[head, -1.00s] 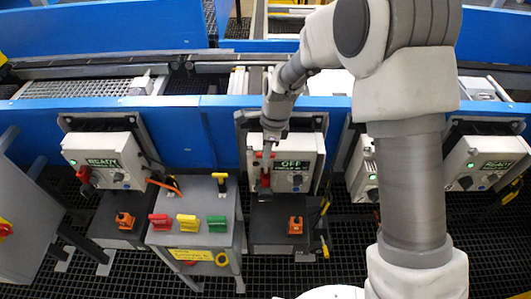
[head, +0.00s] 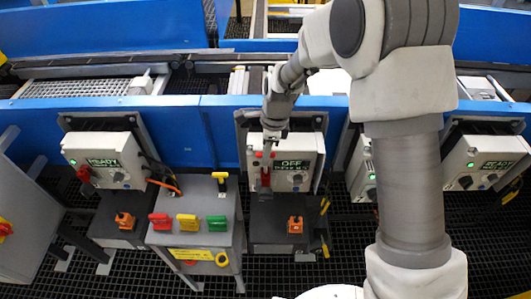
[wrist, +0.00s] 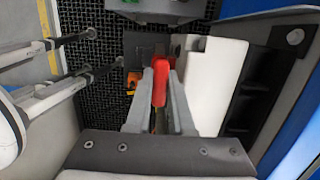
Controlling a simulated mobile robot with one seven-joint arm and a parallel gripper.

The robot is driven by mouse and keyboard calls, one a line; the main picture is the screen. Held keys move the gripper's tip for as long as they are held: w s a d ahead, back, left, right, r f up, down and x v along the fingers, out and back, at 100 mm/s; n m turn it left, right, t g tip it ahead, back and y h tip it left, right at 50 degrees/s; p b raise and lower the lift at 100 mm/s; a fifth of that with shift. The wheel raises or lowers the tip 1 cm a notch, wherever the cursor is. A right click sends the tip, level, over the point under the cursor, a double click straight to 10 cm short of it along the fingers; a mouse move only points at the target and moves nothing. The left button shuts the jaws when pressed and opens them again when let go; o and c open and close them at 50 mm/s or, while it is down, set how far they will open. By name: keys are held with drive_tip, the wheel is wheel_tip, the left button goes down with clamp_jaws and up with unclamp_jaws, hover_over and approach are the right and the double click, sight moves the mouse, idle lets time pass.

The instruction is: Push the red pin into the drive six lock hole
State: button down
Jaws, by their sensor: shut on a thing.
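The drive box (head: 287,166) with the OFF display stands in the middle of the head view. My gripper (head: 265,184) is in front of the left part of its face and hides much of that side. In the wrist view my gripper (wrist: 160,100) is shut on the red pin (wrist: 160,80), whose red body shows between the two fingers. A little of the red pin (head: 266,175) also shows in the head view. The lock hole is hidden behind my gripper, so I cannot tell whether the pin's tip is in it.
Drive boxes reading READY stand at left (head: 103,160) and right (head: 487,162). A grey stand (head: 198,243) with red, yellow and green handled pieces is left of the gripper. A dark pedestal (head: 268,222) with an orange switch (head: 295,225) is below. The blue conveyor wall (head: 190,120) runs behind.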

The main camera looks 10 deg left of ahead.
sight(266, 173)
drive_tip(key=shift+f+b, duration=1.9)
drive_tip(key=shift+f, duration=0.95)
drive_tip(key=c, duration=0.7)
unclamp_jaws()
drive_tip(key=shift+w+r, duration=0.1)
drive_tip(key=shift+r, duration=0.05)
drive_tip(key=shift+r, duration=0.3)
drive_tip(key=r, duration=0.5)
drive_tip(key=d+r, duration=0.1)
drive_tip(key=r, duration=0.4)
drive_tip(key=d+r, duration=0.1)
drive_tip(key=r, duration=0.4)
drive_tip(key=shift+w+d+r, duration=0.1)
drive_tip(key=shift+w+d, duration=0.05)
drive_tip(key=shift+d, duration=0.05)
drive_tip(key=shift+d+r, duration=0.1)
drive_tip(key=shift+r, duration=0.5)
